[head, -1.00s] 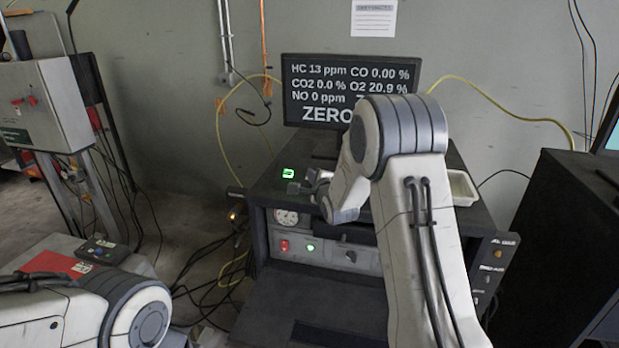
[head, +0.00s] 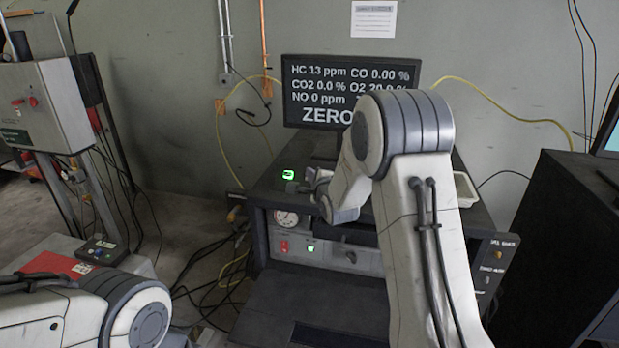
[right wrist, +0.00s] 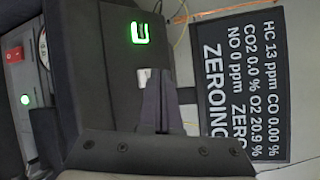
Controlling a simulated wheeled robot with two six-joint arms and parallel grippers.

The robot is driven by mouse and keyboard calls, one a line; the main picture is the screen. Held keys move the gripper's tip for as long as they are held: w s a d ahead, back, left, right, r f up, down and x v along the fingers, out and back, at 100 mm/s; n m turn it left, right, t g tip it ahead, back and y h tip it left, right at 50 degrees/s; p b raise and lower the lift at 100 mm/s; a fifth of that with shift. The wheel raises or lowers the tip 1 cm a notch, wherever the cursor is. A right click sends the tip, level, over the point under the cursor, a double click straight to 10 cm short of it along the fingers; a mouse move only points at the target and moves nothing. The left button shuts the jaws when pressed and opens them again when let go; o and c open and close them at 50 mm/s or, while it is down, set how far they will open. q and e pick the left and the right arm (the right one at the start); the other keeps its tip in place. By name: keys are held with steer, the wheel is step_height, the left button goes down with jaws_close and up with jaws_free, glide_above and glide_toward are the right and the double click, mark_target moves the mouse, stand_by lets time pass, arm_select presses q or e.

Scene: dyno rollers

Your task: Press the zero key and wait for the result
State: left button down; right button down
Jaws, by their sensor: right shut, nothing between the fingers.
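The monitor (head: 350,85) against the wall shows gas readings and large "ZERO" text, partly hidden by my right arm. In the right wrist view the monitor (right wrist: 240,90) reads "ZEROING". A small green lit display (head: 288,174) sits on top of the dark cabinet; it also shows in the right wrist view (right wrist: 139,33). A small pale grey key (right wrist: 146,74) lies beside it. My right gripper (head: 312,184) is shut and empty above the cabinet top. Its fingers (right wrist: 160,105) are close to the key; I cannot tell whether they touch it. My left gripper is out of view.
The cabinet front has a gauge (head: 286,217), a red switch and a green light. A white tray (head: 464,189) sits behind my right arm. A large dark cabinet (head: 560,240) stands at the right. Loose cables lie on the floor at left.

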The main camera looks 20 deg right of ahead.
steer(key=s+r, duration=0.1)
steer(key=a+r+p, duration=0.1)
steer(key=s+r, duration=0.1)
steer(key=shift+s+a+r, duration=0.3)
steer(key=shift+a+r, duration=0.1)
stand_by(0.7)
steer(key=s+a+f+n+g+y+b, duration=0.1)
steer(key=s+a+f+n+g+y, duration=0.2)
steer(key=s+a+n, duration=0.5)
steer(key=s+a+f+n+g+y, duration=0.1)
steer(key=s+a+f+n+g, duration=0.2)
steer(key=s+a+n+g, duration=0.45)
steer(key=s+a+f+n+g, duration=0.2)
steer(key=s+n, duration=0.5)
steer(key=s, duration=0.7)
steer(key=s+a+f+n+g+h+b, duration=0.1)
steer(key=s+n, duration=0.6)
steer(key=s, duration=0.7)
steer(key=shift+s+a+f+n+g+h, duration=0.2)
steer(key=shift+a+f+n+g+h, duration=0.3)
steer(key=shift+a+g, duration=0.55)
